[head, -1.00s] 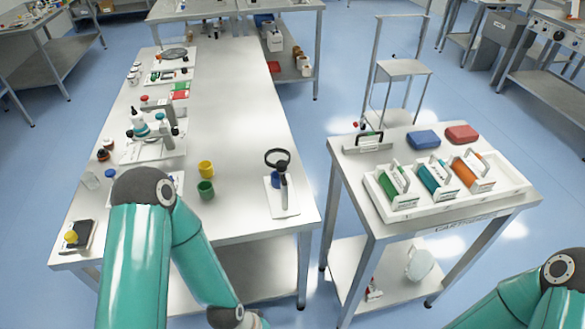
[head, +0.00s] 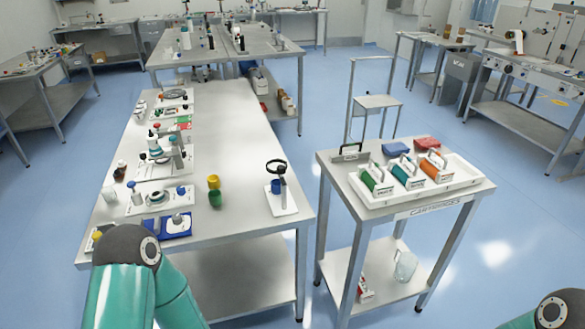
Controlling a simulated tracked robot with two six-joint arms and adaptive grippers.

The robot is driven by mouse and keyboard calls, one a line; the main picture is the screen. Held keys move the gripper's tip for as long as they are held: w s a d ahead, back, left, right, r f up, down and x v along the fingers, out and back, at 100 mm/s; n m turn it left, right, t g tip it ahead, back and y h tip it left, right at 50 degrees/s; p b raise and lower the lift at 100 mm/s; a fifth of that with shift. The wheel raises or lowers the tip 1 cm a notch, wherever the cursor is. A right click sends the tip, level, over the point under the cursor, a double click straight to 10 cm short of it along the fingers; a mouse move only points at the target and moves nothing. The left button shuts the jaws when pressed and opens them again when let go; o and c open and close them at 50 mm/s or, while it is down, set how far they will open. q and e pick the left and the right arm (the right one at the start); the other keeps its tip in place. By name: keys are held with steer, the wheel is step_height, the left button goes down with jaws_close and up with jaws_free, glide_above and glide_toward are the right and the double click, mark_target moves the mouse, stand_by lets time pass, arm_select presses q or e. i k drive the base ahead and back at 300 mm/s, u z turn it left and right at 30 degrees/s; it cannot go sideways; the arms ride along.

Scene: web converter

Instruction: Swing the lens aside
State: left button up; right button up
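The lens, a dark ring-shaped magnifier (head: 277,167), stands on a post above a white base plate (head: 283,207) at the near right corner of the long table. A small blue item (head: 276,187) sits on the plate beside the post. My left arm comes in at the lower left, and its gripper is outside the picture. Only a joint of my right arm shows at the lower right corner, and its gripper is outside the picture. Neither gripper is seen near the lens.
Yellow and green cups (head: 214,193) stand left of the lens on the long table (head: 228,150). A cart (head: 341,186) with a white tray (head: 450,180) of coloured cartridges stands to the right, across a floor gap. The table's middle is clear.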

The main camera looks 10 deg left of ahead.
mark_target(280, 169)
steer(key=z, duration=0.15)
steer(key=i, duration=1)
